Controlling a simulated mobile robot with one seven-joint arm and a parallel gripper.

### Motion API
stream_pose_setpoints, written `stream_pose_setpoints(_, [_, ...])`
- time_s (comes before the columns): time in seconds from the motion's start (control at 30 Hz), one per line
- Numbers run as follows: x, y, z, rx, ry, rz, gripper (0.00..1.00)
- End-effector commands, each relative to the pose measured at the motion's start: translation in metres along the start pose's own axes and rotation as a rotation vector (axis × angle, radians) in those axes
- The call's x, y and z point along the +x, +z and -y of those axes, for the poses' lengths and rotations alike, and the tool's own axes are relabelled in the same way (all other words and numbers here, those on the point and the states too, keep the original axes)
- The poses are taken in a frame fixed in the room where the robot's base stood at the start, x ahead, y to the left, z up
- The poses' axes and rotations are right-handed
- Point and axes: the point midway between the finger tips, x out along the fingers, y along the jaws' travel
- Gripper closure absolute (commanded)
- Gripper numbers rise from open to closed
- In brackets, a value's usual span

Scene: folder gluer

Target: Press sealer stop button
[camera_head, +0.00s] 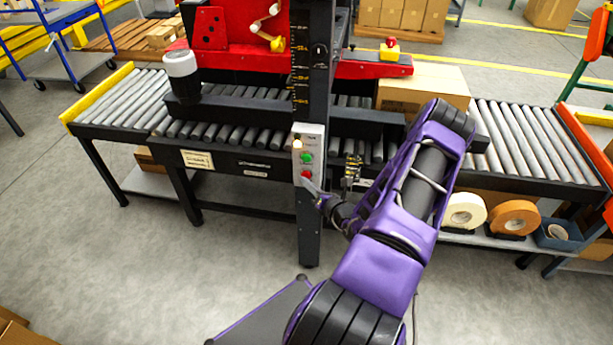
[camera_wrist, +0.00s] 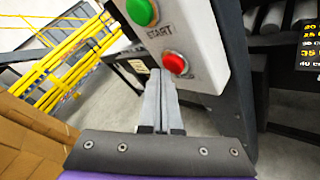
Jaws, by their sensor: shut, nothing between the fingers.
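The sealer's control box (camera_head: 308,155) is a light grey panel on the black upright post. Its red stop button (camera_head: 306,174) sits below the green start button (camera_head: 306,157). In the wrist view the red button (camera_wrist: 175,63) is at the upper middle, with the green button (camera_wrist: 140,11) above and left of it. My gripper (camera_head: 311,186) is shut and empty, its fingertips at the lower part of the box. In the wrist view my fingertips (camera_wrist: 161,72) point at the panel just left of and below the red button. I cannot tell whether they touch it.
The sealer's black post (camera_head: 309,225) carries the box in front of the roller conveyor (camera_head: 540,140). A carton (camera_head: 425,85) lies on the rollers to the right. Tape rolls (camera_head: 466,211) sit on the lower shelf. The floor in front is clear at left.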

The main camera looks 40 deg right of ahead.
Motion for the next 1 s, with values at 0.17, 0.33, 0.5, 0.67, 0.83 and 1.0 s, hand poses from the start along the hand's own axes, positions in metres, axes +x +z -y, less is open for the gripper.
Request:
stream_pose_setpoints(0.17, [-0.005, -0.003, -0.004, 0.000, 0.000, 0.000, 1.00])
stream_pose_setpoints(0.33, [-0.005, -0.004, -0.004, 0.000, 0.000, 0.000, 1.00])
stream_pose_setpoints(0.5, [-0.009, -0.006, -0.007, 0.002, -0.001, -0.001, 1.00])
stream_pose_setpoints(0.67, [-0.021, -0.014, -0.015, 0.004, -0.001, -0.002, 1.00])
stream_pose_setpoints(0.83, [-0.032, -0.022, -0.024, 0.003, -0.001, -0.002, 1.00])
stream_pose_setpoints(1.0, [-0.043, -0.031, -0.032, 0.002, 0.000, -0.002, 1.00])
